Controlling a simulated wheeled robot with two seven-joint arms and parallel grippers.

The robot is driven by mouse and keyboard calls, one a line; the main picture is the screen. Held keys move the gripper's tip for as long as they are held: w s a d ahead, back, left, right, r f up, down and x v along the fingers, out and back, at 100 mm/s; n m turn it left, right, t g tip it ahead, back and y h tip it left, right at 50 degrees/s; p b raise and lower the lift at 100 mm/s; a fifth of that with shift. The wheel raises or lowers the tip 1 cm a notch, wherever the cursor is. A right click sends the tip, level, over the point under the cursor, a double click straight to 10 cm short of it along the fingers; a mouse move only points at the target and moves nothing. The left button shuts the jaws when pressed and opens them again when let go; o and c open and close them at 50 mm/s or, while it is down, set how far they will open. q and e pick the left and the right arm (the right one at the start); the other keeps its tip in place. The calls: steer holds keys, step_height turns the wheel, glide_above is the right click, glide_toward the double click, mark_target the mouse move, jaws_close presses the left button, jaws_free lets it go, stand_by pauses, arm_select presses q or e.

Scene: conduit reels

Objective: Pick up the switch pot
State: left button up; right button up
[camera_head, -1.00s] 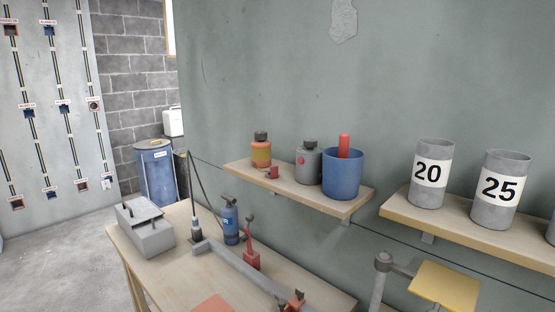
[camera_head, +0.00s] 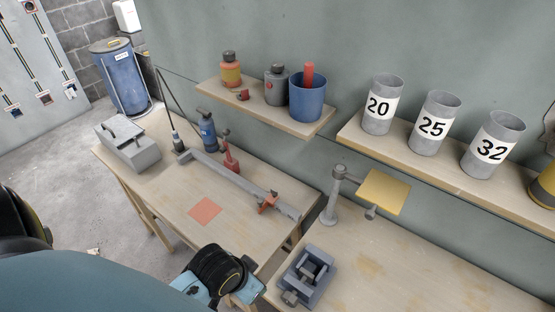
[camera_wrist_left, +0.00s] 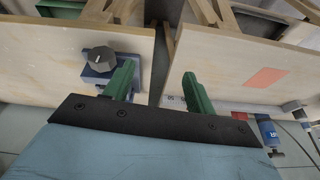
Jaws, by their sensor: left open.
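No pot in view carries a readable "switch" label, so I cannot tell which is the switch pot. A blue pot (camera_head: 307,103) with a red stick in it stands on the left wall shelf. Grey pots marked 20 (camera_head: 383,104), 25 (camera_head: 434,117) and 32 (camera_head: 491,146) stand upright on the right shelf. My left gripper (camera_wrist_left: 160,78) shows in the left wrist view with its green fingers apart and nothing between them. It is above the benches, well below and apart from the pots. In the head view its fingers are hidden. My right gripper is not in view.
The left bench (camera_head: 160,185) holds a grey toolbox (camera_head: 128,147), a blue bottle (camera_head: 207,131), a long grey bar and a red square (camera_head: 205,210). The right bench holds a vise (camera_head: 308,275) and a post with a yellow plate (camera_head: 383,192). A blue drum (camera_head: 121,80) stands behind.

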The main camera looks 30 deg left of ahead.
arm_select(q)
steer(key=w+a+r+t+p, duration=0.15)
steer(key=w+r, duration=0.25)
steer(key=r, duration=0.6)
steer(key=n+t+y, duration=0.2)
steer(key=n+t, duration=0.1)
steer(key=t, duration=0.9)
glide_toward(275, 68)
steer(key=shift+w+a+f+p, duration=0.15)
steer(key=shift+w+p, duration=0.3)
steer(key=shift+w, duration=1.2)
steer(key=shift+w+a+r+p, duration=0.15)
steer(key=shift+w+p, duration=0.35)
steer(key=shift+w, duration=1.2)
steer(key=shift+w+a+f+p, duration=0.25)
steer(key=shift+w+p, duration=0.2)
steer(key=shift+w, duration=1.2)
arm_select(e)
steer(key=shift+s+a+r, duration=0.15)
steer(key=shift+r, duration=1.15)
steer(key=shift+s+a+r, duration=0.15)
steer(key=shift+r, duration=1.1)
arm_select(q)
jaws_close()
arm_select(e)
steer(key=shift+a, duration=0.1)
